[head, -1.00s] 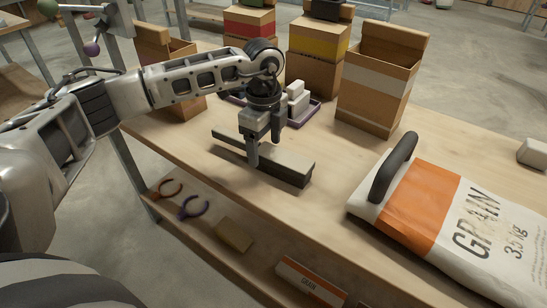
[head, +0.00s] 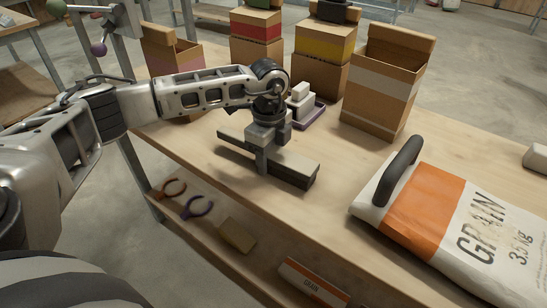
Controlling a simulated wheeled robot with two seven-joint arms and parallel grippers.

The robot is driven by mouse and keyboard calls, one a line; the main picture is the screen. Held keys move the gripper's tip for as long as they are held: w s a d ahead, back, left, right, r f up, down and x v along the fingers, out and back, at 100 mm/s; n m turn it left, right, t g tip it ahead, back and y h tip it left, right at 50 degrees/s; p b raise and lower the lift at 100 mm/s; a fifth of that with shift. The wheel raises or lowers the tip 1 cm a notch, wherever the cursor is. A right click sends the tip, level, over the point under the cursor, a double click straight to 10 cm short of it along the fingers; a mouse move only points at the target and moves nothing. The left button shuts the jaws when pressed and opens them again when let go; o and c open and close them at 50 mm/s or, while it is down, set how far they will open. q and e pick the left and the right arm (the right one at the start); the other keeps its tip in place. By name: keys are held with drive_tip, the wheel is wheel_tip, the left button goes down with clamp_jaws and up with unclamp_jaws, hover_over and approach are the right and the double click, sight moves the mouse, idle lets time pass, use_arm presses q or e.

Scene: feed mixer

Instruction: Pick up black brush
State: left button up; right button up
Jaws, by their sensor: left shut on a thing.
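The black brush (head: 296,173) is a long, narrow, dark bar with a greyish top. It lies at a slant near the front edge of the wooden table, left of the grain bag. My left gripper (head: 262,168) points down over the middle of the brush and is shut on it. The gripper hides part of the brush's middle. The brush appears to be at table level; I cannot tell if there is a gap under it. My right gripper is not in view.
A grain bag (head: 433,218) with a black curved handle (head: 398,170) lies to the right. An open carton (head: 381,92) and other boxes stand behind. A small tray (head: 314,117) with pale blocks is behind the gripper. Pliers (head: 197,208) lie on the lower shelf (head: 185,228).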

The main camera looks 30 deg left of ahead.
use_arm(q)
drive_tip(key=shift+r, duration=0.6)
wheel_tip(320, 180, up, 3)
drive_tip(key=shift+s+d+f, duration=0.1)
drive_tip(key=shift+s+f, duration=0.05)
drive_tip(key=shift+f, duration=0.05)
drive_tip(key=s+d+r+b, duration=0.1)
drive_tip(key=s+d+r, duration=0.4)
drive_tip(key=s+r, duration=0.4)
drive_tip(key=s, duration=0.3)
drive_tip(key=shift+s+r, duration=0.15)
drive_tip(key=shift+s, duration=0.2)
drive_tip(key=shift+o, duration=1.2)
